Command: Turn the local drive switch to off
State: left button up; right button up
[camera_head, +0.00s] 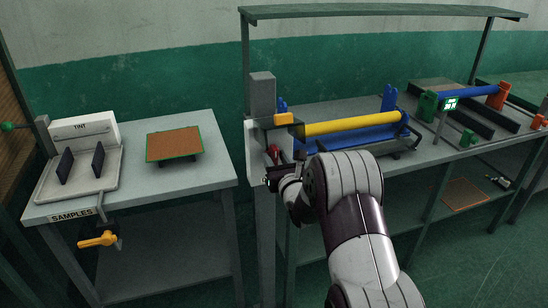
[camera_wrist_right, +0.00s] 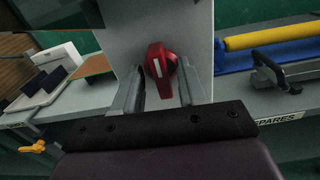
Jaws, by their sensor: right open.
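The drive switch is a red rotary knob (camera_wrist_right: 160,66) with a white pointer mark, on a grey panel (camera_wrist_right: 190,30) in the right wrist view. Its pointer is tilted slightly from upright. In the head view a small red part of the knob (camera_head: 274,153) shows beside my right gripper (camera_head: 282,172). In the wrist view my right gripper (camera_wrist_right: 161,90) is open, one finger on each side of the knob. I cannot tell whether either finger touches it. No off label is readable. My left gripper is not in view.
A yellow roller (camera_head: 350,125) and blue holders lie on the bench right of the panel. A gap separates table and panel.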

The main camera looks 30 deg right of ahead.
jog(key=s+b, duration=0.1)
jog(key=s, duration=0.6)
jog(key=shift+a+b, duration=0.4)
jog(key=shift+w, duration=0.1)
